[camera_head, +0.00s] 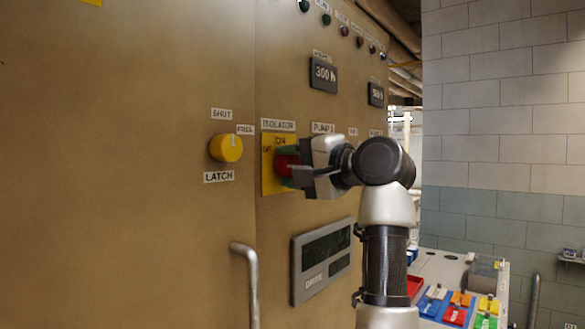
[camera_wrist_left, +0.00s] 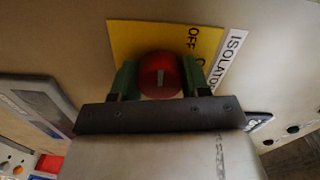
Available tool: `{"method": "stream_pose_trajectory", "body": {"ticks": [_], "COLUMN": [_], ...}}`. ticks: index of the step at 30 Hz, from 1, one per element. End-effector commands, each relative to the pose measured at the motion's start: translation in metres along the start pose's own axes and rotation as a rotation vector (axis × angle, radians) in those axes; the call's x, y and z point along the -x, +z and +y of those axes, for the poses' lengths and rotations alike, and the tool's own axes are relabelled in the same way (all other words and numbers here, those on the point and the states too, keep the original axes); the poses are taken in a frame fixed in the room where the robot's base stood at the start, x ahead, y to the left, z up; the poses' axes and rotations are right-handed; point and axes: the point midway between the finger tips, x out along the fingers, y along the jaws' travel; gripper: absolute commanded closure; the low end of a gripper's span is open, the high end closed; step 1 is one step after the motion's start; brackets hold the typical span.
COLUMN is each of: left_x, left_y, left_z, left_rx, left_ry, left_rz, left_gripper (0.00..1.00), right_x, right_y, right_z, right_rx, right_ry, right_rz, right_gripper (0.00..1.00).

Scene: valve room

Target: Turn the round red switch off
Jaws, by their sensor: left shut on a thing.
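The round red switch (camera_head: 284,164) sits on a yellow plate (camera_head: 267,183) labelled ISOLATOR on the tan cabinet. My left gripper (camera_head: 290,166) is shut on it and hides part of it in the head view. In the left wrist view the red knob (camera_wrist_left: 160,72) lies between the two green fingers, with one at each side. A pale pointer mark on the knob's face runs nearly up and down in that picture. OFF is readable on the yellow plate (camera_wrist_left: 135,38); the other word is partly hidden. My right gripper is not in view.
A yellow LATCH knob (camera_head: 227,148) is on the cabinet to the left. A grey display panel (camera_head: 320,262) is below the switch, and a metal handle (camera_head: 250,285) stands out lower left. A bench with coloured blocks (camera_head: 455,313) is at lower right.

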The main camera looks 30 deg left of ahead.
Motion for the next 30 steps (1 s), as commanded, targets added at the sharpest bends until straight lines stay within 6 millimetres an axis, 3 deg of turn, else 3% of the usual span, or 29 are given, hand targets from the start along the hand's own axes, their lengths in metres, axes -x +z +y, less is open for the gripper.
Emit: {"method": "stream_pose_trajectory", "body": {"ticks": [12,13,17,26,30], "left_x": [0.000,0.000,0.000,0.002,0.015], "left_y": [0.000,0.000,0.000,0.000,-0.001], "left_z": [0.002,0.002,0.002,0.001,0.003], "left_rx": [0.008,0.008,0.008,0.006,0.006], "left_ry": [0.005,0.005,0.004,0.002,0.003], "left_rz": [-0.001,-0.001,-0.001,0.000,0.003], "left_gripper": [0.78,0.49,0.29,0.28,0.28], "right_x": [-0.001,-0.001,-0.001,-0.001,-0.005], "right_y": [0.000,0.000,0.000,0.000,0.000], "right_z": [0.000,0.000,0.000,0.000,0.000], "right_rx": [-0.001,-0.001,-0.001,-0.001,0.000], "right_ry": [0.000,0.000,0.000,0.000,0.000], "right_rz": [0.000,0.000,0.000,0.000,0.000], "right_gripper": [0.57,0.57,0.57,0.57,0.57]}}
